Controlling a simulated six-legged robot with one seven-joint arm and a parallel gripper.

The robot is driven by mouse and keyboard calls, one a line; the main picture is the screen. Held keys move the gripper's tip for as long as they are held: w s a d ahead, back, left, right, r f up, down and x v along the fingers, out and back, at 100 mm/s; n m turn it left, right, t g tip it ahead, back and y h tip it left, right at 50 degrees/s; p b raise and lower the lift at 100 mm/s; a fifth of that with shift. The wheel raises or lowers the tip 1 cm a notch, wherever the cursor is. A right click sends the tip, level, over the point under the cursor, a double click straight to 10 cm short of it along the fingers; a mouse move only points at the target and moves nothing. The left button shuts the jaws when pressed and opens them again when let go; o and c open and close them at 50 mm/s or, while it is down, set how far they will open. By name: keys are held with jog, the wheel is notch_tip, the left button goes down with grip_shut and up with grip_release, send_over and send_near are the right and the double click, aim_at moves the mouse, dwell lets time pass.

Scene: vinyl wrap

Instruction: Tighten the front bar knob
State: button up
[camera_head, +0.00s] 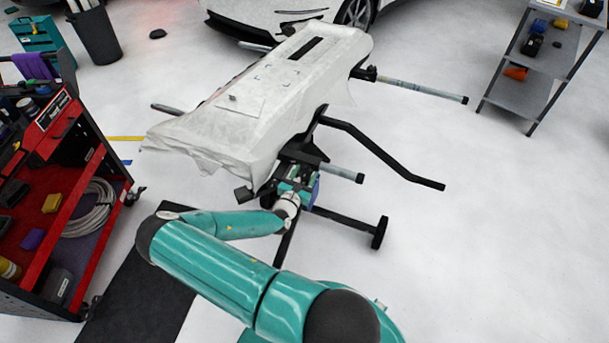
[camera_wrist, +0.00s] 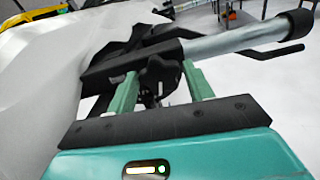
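The black front bar knob (camera_wrist: 160,74) shows in the wrist view, below a black clamp block and the near end of a grey metal bar (camera_wrist: 245,36). My gripper (camera_wrist: 162,72) has its two teal fingers on either side of the knob. The gap between fingers and knob is very small, and I cannot tell whether they touch it. In the head view my gripper (camera_head: 297,186) is at the front end of the stand, under the short bar (camera_head: 342,172). The knob is hidden there behind my gripper and arm.
A white-wrapped panel (camera_head: 240,108) lies on the black stand, its loose film hanging near my gripper. A bent black stand arm (camera_head: 385,155) reaches right. A red tool cart (camera_head: 50,205) stands left, a grey shelf cart (camera_head: 535,75) at back right. The floor at right is clear.

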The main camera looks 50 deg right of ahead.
jog(key=c, duration=0.6)
